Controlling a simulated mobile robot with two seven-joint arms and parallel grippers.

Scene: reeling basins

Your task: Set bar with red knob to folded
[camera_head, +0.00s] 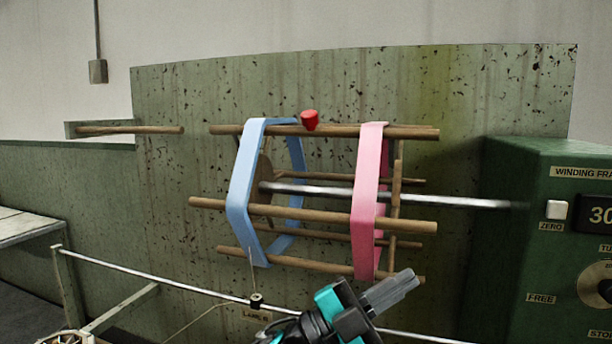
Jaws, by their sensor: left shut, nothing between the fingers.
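The bar with the red knob (340,132) is the top wooden bar of a reel. Its red knob (310,120) sits on it between two bands. A blue band (240,190) and a pink band (366,200) wrap around the reel's bars; both look fairly taut. My left gripper (408,280) is below the reel's lower right end, near the pink band's bottom edge in the picture. It is shut and empty, apart from the red knob. Whether it touches the lowest bar cannot be told. My right gripper is not in view.
A metal axle (450,201) runs from the reel to a green machine box (530,240) at right. A thin metal rail (170,281) with a small guide (256,299) crosses below the reel. A speckled green panel (500,90) stands behind. A loose wooden bar (130,130) lies on a ledge at left.

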